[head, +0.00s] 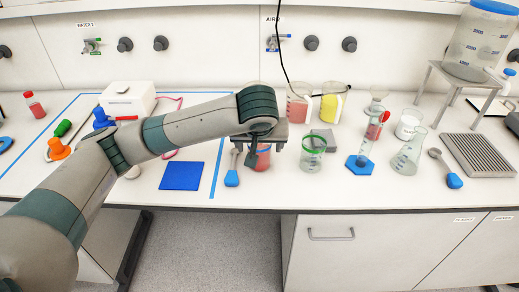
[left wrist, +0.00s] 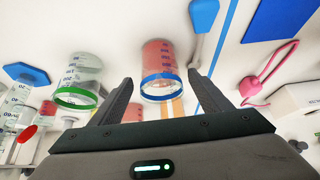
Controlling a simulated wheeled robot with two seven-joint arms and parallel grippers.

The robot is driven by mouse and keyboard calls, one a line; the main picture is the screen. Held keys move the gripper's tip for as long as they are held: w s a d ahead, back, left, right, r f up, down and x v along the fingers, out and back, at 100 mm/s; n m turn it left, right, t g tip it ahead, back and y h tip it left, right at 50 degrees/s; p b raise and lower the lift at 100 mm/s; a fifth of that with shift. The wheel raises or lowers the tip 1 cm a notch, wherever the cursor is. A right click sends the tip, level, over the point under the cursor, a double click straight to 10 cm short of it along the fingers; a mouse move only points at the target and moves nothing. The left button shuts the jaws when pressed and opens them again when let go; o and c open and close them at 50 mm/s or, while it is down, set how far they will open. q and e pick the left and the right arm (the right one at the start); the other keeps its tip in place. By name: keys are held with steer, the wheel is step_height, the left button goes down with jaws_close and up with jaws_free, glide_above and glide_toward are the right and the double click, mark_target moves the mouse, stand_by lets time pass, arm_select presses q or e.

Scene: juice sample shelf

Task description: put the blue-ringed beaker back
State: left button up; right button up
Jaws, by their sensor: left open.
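The blue-ringed beaker (head: 263,160) holds red liquid and stands upright on the bench, left of the green-ringed beaker (head: 313,152). My left gripper (head: 264,148) is right at it and hides part of it. In the left wrist view the blue-ringed beaker (left wrist: 159,62) shows between the two fingertips of my open left gripper (left wrist: 159,84), with a gap to each finger. I cannot tell how deep it sits between them. The green-ringed beaker (left wrist: 78,85) is outside the left finger there. My right gripper is not in view.
A blue-handled tool (head: 232,172) lies just left of the beaker. Beakers of red (head: 298,105) and yellow (head: 333,105) liquid stand behind. A cylinder on a blue base (head: 361,160) stands right. A blue mat (head: 182,176) lies left, inside a blue tape line.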

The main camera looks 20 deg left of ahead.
arm_select(q)
steer(key=v, duration=0.8)
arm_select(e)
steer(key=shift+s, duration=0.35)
